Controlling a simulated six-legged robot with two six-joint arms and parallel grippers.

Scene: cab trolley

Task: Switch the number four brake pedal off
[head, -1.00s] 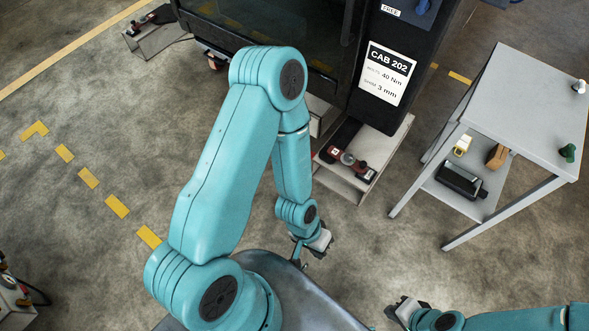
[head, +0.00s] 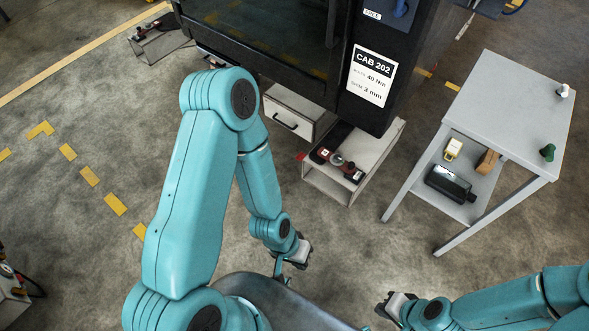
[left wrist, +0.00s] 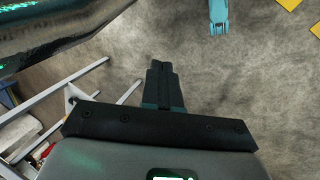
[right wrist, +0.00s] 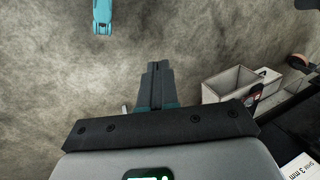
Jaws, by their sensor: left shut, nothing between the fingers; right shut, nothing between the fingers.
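A dark pedal unit (head: 338,163) with red parts and a round grey knob sits on a pale open-sided step box (head: 352,189) below the cab's near corner. A similar dark unit (head: 150,27) stands at the far left. I cannot read a number on either. My left gripper (left wrist: 158,72) is shut and empty; in the head view its wrist hangs in front of the cab, on the near side of the step box. My right gripper (right wrist: 154,68) is shut and empty; in the head view (head: 383,307) it is low over the floor, apart from the pedals.
The dark cab (head: 275,40) carries a CAB 202 sign (head: 372,75). A grey drawer (head: 292,117) juts out below it, beside the step box. A grey two-level trolley (head: 505,105) stands on the right, with small items. The floor between trolley and step box is clear.

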